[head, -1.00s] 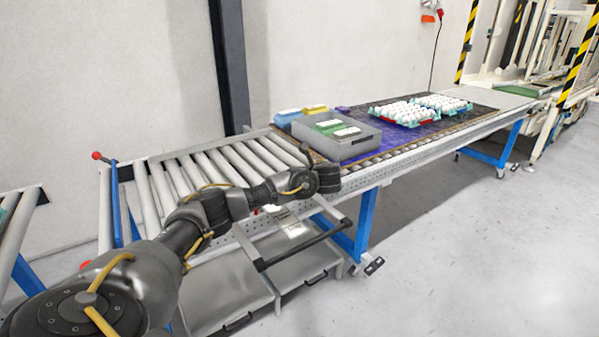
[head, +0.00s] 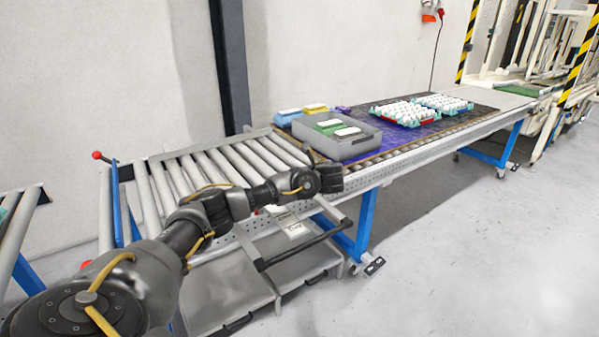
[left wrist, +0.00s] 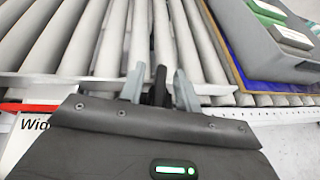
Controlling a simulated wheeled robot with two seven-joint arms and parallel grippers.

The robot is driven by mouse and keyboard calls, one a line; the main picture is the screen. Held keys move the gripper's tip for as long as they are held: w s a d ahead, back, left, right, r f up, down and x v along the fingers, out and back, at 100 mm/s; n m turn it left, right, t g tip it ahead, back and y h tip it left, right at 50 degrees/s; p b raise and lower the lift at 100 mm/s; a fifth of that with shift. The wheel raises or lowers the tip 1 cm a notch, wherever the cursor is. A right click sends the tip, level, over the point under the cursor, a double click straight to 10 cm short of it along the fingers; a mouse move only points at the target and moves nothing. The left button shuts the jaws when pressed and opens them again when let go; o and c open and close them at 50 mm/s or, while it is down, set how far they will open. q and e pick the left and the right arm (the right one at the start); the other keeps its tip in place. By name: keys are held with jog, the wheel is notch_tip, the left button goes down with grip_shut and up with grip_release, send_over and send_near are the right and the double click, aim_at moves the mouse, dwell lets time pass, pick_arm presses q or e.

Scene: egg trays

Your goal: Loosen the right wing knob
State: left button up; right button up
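In the left wrist view, the two grey fingers of my left gripper (left wrist: 159,82) stand apart, one on each side of an upright black piece (left wrist: 159,90). It looks like part of the wing knob. Narrow gaps seem to show between it and the fingers; contact cannot be told. Its lower part is hidden behind my gripper body. In the head view my left arm reaches to the near side rail (head: 405,158) of the roller conveyor, and my wrist covers the knob there. My right gripper is in neither view.
A white sign reading "Wid" with a red mark (left wrist: 28,107) is beside my gripper. A grey crate (head: 350,150) with cartons stands on the conveyor, right of my gripper. Egg trays (head: 405,113) lie farther along. A black handle bar (head: 305,245) and grey drawers are below.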

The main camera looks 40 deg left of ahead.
pick_arm(q)
jog(key=v, duration=1)
